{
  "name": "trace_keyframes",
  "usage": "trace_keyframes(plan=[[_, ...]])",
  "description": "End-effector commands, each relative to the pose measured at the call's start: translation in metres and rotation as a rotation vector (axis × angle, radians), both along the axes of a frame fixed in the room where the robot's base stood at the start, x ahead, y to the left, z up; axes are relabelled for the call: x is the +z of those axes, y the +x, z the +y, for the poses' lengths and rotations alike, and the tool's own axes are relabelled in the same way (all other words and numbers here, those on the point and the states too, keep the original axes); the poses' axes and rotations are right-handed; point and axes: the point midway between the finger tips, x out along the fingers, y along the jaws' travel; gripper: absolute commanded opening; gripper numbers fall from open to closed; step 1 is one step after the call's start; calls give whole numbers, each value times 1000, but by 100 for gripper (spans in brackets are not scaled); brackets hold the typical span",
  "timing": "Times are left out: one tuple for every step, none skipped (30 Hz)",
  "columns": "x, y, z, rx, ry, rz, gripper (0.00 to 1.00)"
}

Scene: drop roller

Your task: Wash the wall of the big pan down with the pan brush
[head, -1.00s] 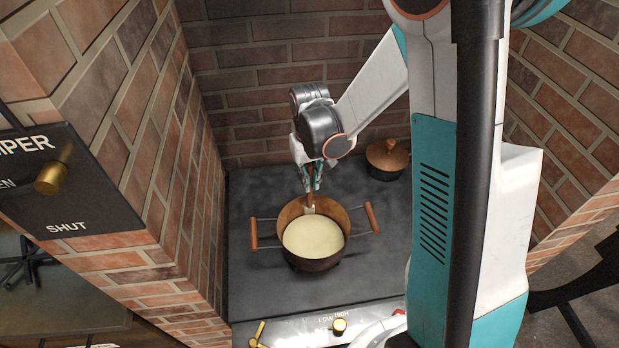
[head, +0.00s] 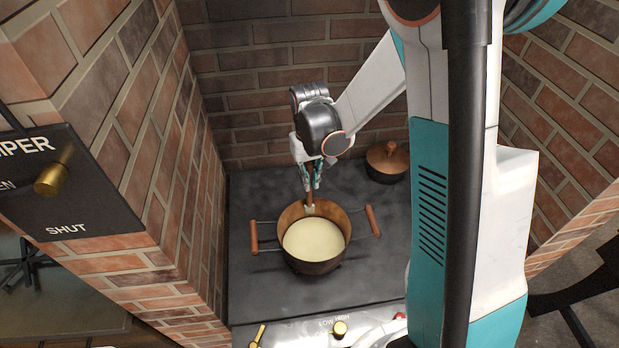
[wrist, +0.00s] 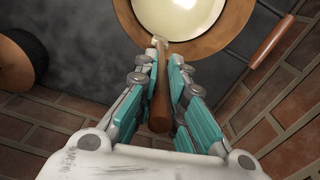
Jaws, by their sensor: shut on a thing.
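The big pan (head: 296,216) is a brown, round pan with two side handles, standing on the dark stove top and holding a pale cream liquid (head: 314,240). My gripper (head: 312,183) is above the pan's far wall, shut on the wooden handle of the pan brush (head: 309,206). The brush points down, with its pale head at the inside of the far wall. In the wrist view the brush handle (wrist: 159,95) lies between the teal fingers, and the pale head (wrist: 158,41) is at the pan's rim (wrist: 205,45). I cannot tell whether the bristles touch the wall.
A smaller lidded copper-brown pot (head: 387,160) stands at the back right of the stove top (head: 255,195). Brick walls close in the left, back and right. A front panel with brass knobs (head: 340,328) runs along the near edge. A damper lever (head: 52,180) is on the left.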

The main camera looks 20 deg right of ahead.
Motion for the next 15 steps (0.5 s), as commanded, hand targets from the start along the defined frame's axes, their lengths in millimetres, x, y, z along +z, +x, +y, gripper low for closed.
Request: trace_keyframes(plan=[[0, 1, 0, 0, 0, 0, 0], [0, 1, 0, 0, 0, 0, 0], [0, 2, 0, 0, 0, 0, 0], [0, 2, -1, 0, 0, 0, 0], [0, 2, -1, 0, 0, 0, 0], [0, 3, -1, 0, 0, 0, 0], [0, 3, -1, 0, 0, 0, 0], [0, 3, 0, 0, 0, 0, 0], [0, 3, 0, 0, 0, 0, 0], [0, 3, 0, 0, 0, 0, 0], [0, 3, 1, 0, 0, 0, 0], [0, 3, 2, 0, 0, 0, 0], [0, 3, 3, 0, 0, 0, 0], [0, 3, 4, 0, 0, 0, 0], [0, 2, 5, 0, 0, 0, 0]])
